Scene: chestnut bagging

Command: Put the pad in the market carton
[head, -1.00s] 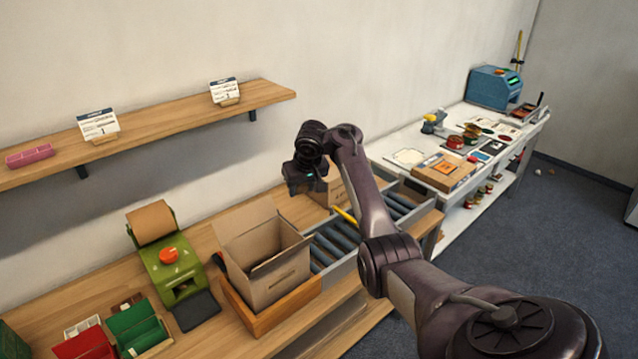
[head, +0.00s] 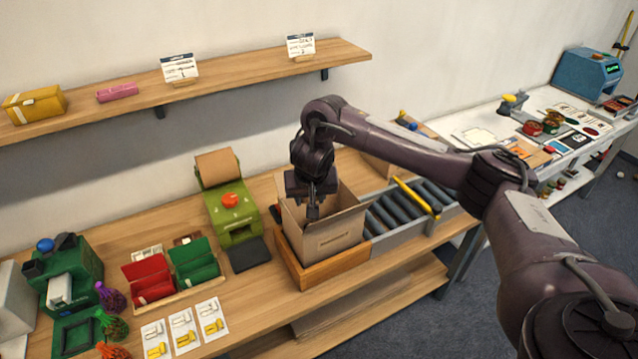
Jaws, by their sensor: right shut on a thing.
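An open brown carton (head: 340,234) stands upright in a wooden tray on the bench, its flaps raised. My right gripper (head: 313,210) points down over the carton's opening, at its left-rear part. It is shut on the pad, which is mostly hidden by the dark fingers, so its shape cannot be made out. The inside of the carton is largely hidden by its front wall and the gripper. My left gripper is not in view.
The wooden tray (head: 322,272) borders the carton. A green machine (head: 232,212) stands close on the left. The shelf (head: 235,77) runs above.

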